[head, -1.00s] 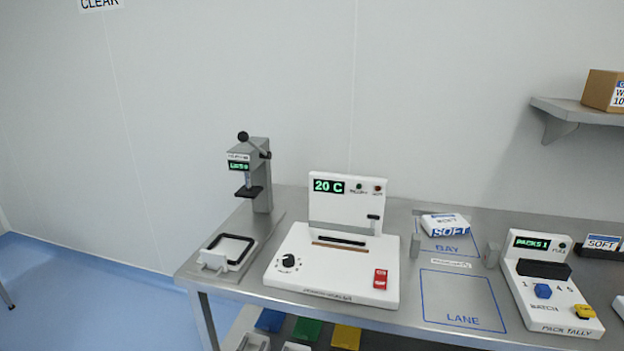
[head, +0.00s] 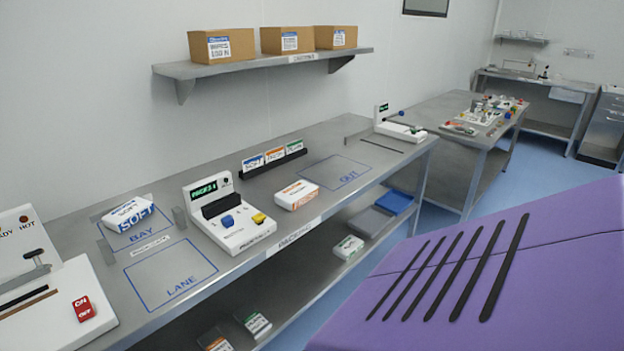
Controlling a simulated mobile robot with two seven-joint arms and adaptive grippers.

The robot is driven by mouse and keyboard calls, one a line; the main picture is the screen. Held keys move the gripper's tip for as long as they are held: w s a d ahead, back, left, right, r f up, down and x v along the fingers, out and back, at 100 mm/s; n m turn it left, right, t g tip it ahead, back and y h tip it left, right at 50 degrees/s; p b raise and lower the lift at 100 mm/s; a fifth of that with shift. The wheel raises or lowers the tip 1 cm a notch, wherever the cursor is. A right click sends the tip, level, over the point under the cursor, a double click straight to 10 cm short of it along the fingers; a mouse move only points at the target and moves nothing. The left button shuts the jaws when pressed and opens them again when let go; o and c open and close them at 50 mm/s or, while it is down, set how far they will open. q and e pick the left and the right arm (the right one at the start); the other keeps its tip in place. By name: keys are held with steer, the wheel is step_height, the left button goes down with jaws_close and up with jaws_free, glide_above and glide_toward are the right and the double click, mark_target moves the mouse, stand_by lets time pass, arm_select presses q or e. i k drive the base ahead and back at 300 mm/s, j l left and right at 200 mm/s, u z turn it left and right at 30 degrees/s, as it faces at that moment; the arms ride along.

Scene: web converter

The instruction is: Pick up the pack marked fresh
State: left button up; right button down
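No label reading "fresh" can be made out in the head view. A white pack with an orange label (head: 297,194) lies flat on the bench, right of the pack tally unit; its lettering is too small to read. A white pack with a blue label marked SOFT (head: 129,215) sits in the BAY outline. Neither of my grippers is in view.
The pack tally unit (head: 228,217) stands between the bay and the orange-labelled pack. The LANE outline (head: 171,274) and OUT outline (head: 336,173) are empty. A rack of coloured cards (head: 274,162) stands behind. Further packs lie low at bottom centre. Boxes stand on the wall shelf (head: 275,64).

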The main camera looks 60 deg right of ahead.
mark_target(296, 195)
steer(key=z, duration=1.75)
steer(key=i+l+z, duration=0.1)
steer(key=i+z, duration=0.25)
steer(key=i, duration=0.1)
